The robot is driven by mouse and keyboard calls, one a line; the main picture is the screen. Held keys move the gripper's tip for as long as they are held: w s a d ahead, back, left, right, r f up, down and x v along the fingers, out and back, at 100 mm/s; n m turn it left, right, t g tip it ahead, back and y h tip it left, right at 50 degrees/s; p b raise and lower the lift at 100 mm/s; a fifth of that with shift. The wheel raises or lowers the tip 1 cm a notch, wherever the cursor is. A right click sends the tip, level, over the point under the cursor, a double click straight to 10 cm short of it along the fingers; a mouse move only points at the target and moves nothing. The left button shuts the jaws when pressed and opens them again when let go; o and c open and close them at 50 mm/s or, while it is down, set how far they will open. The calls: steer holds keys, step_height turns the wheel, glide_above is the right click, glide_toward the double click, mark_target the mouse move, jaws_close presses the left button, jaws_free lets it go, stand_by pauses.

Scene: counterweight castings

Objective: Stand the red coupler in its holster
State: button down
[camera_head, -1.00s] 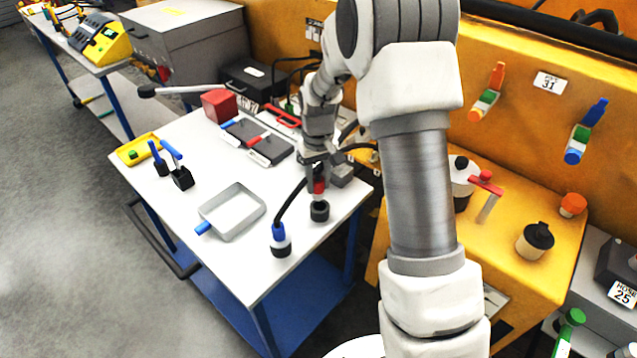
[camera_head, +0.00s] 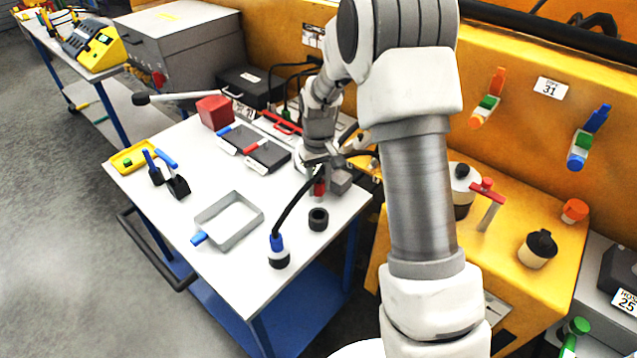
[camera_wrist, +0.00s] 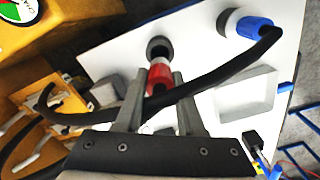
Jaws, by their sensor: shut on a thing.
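The red coupler (camera_head: 319,187) is between the fingers of my gripper (camera_head: 322,176), which is shut on it near the table's right edge. In the wrist view the coupler (camera_wrist: 160,74) shows red with a pale end beyond the fingertips (camera_wrist: 160,82). The dark round holster (camera_head: 318,219) stands on the white table just in front of the coupler. Its open top shows empty in the head view. In the wrist view the holster (camera_wrist: 159,46) lies just past the coupler's end. The coupler appears apart from it; its exact height is unclear.
A blue coupler (camera_head: 277,243) stands in a neighbouring holster, with a black hose (camera_head: 296,203) arching towards my gripper. A yellow cabinet (camera_head: 500,250) stands at right.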

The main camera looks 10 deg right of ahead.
mark_target(318, 198)
steer(key=shift+f+b, duration=1.6)
steer(key=shift+f, duration=0.9)
steer(key=shift+f+b, duration=1.45)
steer(key=shift+f, duration=0.4)
steer(key=shift+c, duration=2.2)
jaws_free()
steer(key=shift+r, duration=0.1)
step_height(318, 198, up, 16)
steer(key=shift+r+p, duration=0.1)
steer(key=shift+p, duration=0.3)
steer(key=shift+r, duration=0.55)
